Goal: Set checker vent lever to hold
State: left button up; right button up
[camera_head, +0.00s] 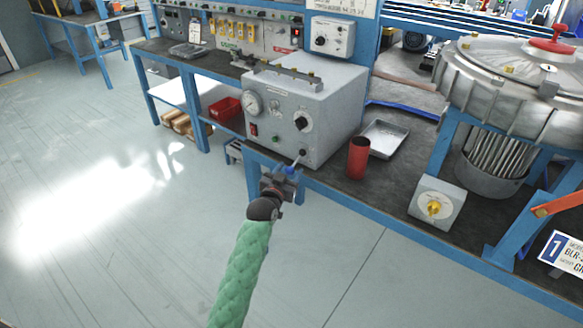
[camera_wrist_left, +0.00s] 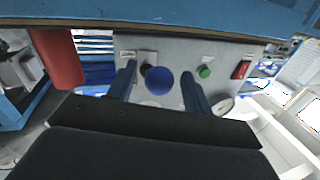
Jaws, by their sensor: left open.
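The checker (camera_head: 335,112) is a light grey box on the bench with a gauge (camera_head: 253,104) and a black knob (camera_head: 303,121) on its front. Its vent lever (camera_head: 297,160) is a short metal rod low at the front right corner, angled down and outward to a blue ball tip (camera_wrist_left: 159,81). My left gripper (camera_head: 284,175) is at the lever's tip. In the left wrist view, the open left gripper (camera_wrist_left: 158,88) has one finger on each side of the blue ball, with visible gaps. Lever position markings are too small to read. My right gripper is not in view.
A red cup (camera_head: 358,158) stands close right of the lever, with a metal tray (camera_head: 384,138) behind it. A grey box with a yellow knob (camera_head: 434,208) sits further right. The bench's blue front edge (camera_head: 345,205) runs below the lever. The floor at left is clear.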

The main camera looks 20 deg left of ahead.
pick_arm(q)
jog(key=shift+w+d, duration=0.15)
jog(key=shift+w, duration=1.05)
jog(key=shift+c, duration=0.4)
grip_shut()
